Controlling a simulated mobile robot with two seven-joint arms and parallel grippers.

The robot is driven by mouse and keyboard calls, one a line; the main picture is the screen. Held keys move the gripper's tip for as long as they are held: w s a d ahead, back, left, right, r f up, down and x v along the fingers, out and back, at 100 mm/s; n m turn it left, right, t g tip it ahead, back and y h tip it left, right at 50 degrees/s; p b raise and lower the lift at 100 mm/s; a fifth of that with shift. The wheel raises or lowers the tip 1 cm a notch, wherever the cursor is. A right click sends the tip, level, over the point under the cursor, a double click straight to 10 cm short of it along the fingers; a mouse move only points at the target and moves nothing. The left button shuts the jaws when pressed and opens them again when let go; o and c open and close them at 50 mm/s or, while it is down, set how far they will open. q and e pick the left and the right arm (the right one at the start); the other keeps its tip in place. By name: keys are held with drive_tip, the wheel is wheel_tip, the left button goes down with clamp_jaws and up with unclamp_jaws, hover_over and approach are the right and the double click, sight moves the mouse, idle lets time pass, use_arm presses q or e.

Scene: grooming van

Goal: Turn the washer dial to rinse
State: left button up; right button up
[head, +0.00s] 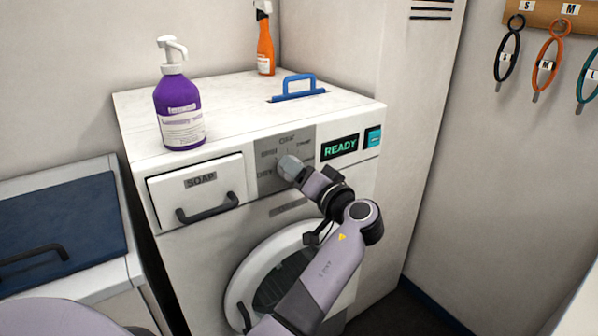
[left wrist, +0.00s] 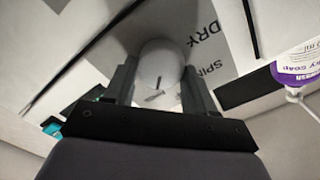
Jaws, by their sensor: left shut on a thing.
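The washer (head: 200,255) is a white front-loader with a grey dial panel (head: 267,180) in its upper front. My left gripper (head: 289,168) reaches the panel and hides most of the dial in the head view. In the left wrist view, the round pale dial (left wrist: 160,62) sits between the two fingers, which are shut on it. A short dark mark shows on the dial's face. The words SPIN and DRY (left wrist: 207,48) are printed beside it. The rinse label cannot be read clearly. A green READY display (head: 340,147) is lit right of the panel. My right gripper is not in view.
A purple pump bottle (head: 179,108), an orange spray bottle (head: 265,45) and a blue-handled tool (head: 298,86) stand on the washer top. The SOAP drawer (head: 198,190) with a dark handle is left of the panel. The round door (head: 240,278) is below.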

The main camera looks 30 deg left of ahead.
use_arm(q)
drive_tip(key=o, duration=1)
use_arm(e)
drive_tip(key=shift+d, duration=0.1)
